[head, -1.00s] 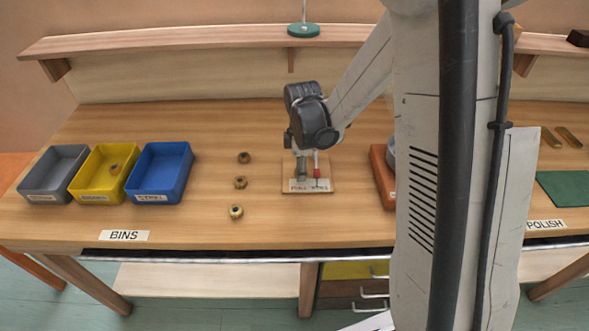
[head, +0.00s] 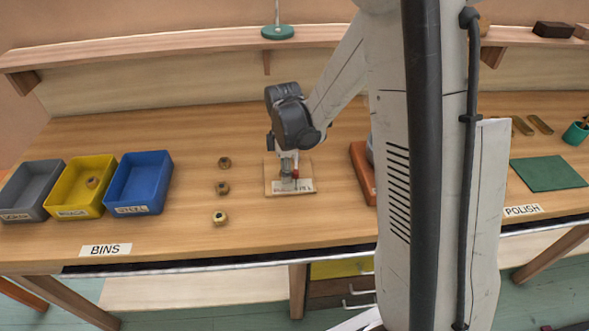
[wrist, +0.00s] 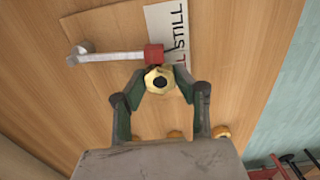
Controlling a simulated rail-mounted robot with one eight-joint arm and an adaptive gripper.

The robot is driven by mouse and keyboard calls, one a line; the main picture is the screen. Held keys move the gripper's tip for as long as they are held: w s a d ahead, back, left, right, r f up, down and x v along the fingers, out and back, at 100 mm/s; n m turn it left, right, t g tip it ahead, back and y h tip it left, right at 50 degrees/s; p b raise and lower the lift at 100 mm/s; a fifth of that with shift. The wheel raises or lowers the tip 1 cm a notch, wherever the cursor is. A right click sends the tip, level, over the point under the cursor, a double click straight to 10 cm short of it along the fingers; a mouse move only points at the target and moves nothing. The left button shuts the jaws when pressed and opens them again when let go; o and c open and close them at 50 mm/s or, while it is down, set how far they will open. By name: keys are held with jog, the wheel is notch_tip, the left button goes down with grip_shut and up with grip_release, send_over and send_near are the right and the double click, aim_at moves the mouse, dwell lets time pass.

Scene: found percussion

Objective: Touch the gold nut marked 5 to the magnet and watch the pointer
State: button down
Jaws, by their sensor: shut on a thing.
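My gripper (wrist: 157,98) is shut on a gold nut (wrist: 157,80) with a dark hole. No number is readable on it. In the wrist view the nut is right against, or very close to, a red block (wrist: 154,54) at the end of a pale bar (wrist: 112,57); I cannot tell whether they touch. The bar comes from a small grey post (wrist: 75,52). Beside the block is a white label (wrist: 178,22) reading STILL, with another word partly hidden. In the head view my gripper (head: 288,166) hides most of the stand on its wooden base (head: 270,184); the pointer's reading is unclear.
Left of the stand, several nuts (head: 222,188) are in a row. Grey (head: 30,190), yellow (head: 82,188) and blue (head: 138,182) bins stand farther left; the yellow one holds a nut. A red-brown block (head: 362,172) is right of the stand. A green mat (head: 548,173) lies far right.

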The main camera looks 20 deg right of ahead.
jog(key=shift+s+d, duration=0.2)
jog(key=shift+d, duration=0.35)
dwell(0.4)
jog(key=shift+w+a, duration=0.1)
jog(key=shift+a, duration=0.05)
dwell(0.7)
jog(key=shift+w+a+b, duration=0.25)
jog(key=shift+a+b, duration=0.1)
jog(key=shift+a, duration=0.4)
jog(key=shift+w+a+b, duration=0.2)
jog(key=shift+a+b, duration=0.1)
jog(key=shift+a, duration=0.55)
dwell(0.9)
jog(key=shift+w+a+b, duration=0.15)
jog(key=shift+w+a, duration=0.1)
jog(key=shift+a, duration=0.5)
jog(key=shift+w+a+b, duration=0.2)
jog(key=shift+w+a, duration=0.05)
jog(key=shift+a, duration=0.55)
jog(key=shift+w+a+b, duration=0.15)
jog(key=shift+w+a, duration=0.1)
jog(key=shift+a, duration=0.5)
notch_tip(320, 180, up, 8)
jog(key=p, duration=0.4)
